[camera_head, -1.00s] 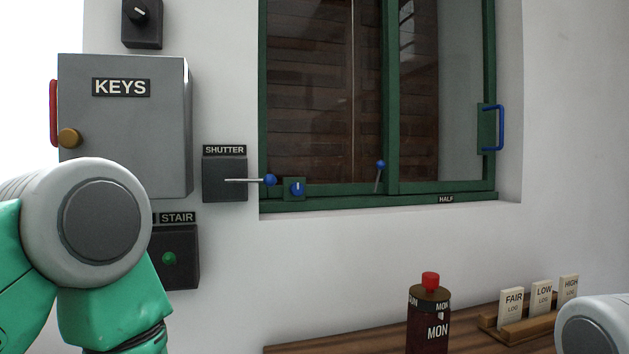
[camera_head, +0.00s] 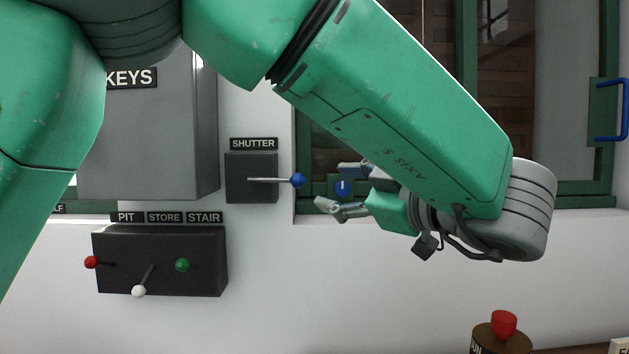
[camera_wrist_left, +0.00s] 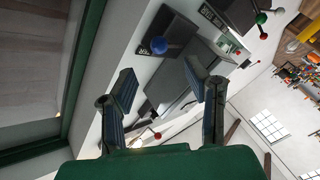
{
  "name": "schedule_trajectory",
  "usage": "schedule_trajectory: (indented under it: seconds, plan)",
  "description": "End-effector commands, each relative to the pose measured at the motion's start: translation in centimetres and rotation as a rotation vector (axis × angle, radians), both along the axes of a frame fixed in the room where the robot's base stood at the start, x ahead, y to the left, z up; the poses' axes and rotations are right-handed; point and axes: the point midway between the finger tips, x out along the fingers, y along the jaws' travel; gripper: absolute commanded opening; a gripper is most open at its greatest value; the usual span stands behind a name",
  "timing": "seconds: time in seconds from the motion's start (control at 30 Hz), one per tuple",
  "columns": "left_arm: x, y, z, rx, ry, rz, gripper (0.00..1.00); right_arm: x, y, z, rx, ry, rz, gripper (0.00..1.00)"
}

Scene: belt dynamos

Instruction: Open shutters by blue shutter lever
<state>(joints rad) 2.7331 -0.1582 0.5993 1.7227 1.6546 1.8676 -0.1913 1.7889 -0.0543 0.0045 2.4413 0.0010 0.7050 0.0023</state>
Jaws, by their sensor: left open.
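The blue shutter lever (camera_head: 298,180) has a blue ball on a thin metal rod. The rod points right from the black box (camera_head: 251,192) under the SHUTTER sign (camera_head: 253,143). My left gripper (camera_head: 328,187) is open and empty, just right of the ball, with its fingers pointing left toward it. In the left wrist view the blue ball (camera_wrist_left: 160,46) shows beyond the open fingertips (camera_wrist_left: 162,80), roughly in line with the gap between them. No contact is visible. My right gripper is not in view.
Below left, a black box (camera_head: 160,272) carries red, white and green levers. The grey KEYS cabinet (camera_head: 150,150) is up left.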

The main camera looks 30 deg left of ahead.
Motion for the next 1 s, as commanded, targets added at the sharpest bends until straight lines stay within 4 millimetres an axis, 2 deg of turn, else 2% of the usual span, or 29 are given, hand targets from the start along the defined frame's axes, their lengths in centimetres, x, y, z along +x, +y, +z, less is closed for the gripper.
schedule_trajectory:
  seconds: [0.1, 0.5, 0.87, 0.9, 0.97, 1.0]
  plan:
    - [0.9, 2.3, 0.0, 0.001, 0.002, 0.002, 0.43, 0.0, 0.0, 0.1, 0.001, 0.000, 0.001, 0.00]
    - [2.8, 7.2, 0.3, 0.013, 0.000, -0.001, 0.43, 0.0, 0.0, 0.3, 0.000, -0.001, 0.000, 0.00]
    - [3.1, 8.7, 0.1, 0.005, 0.000, -0.002, 0.43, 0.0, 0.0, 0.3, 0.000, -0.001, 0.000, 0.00]
    - [3.1, 8.6, 0.1, 0.006, 0.000, -0.002, 0.39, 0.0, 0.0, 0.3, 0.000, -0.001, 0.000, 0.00]
    - [3.1, 8.5, 0.1, 0.007, 0.000, -0.002, 0.18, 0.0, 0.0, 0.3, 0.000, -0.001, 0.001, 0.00]
    - [3.1, 8.3, 0.2, 0.008, -0.001, -0.002, 0.04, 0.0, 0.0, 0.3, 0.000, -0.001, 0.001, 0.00]
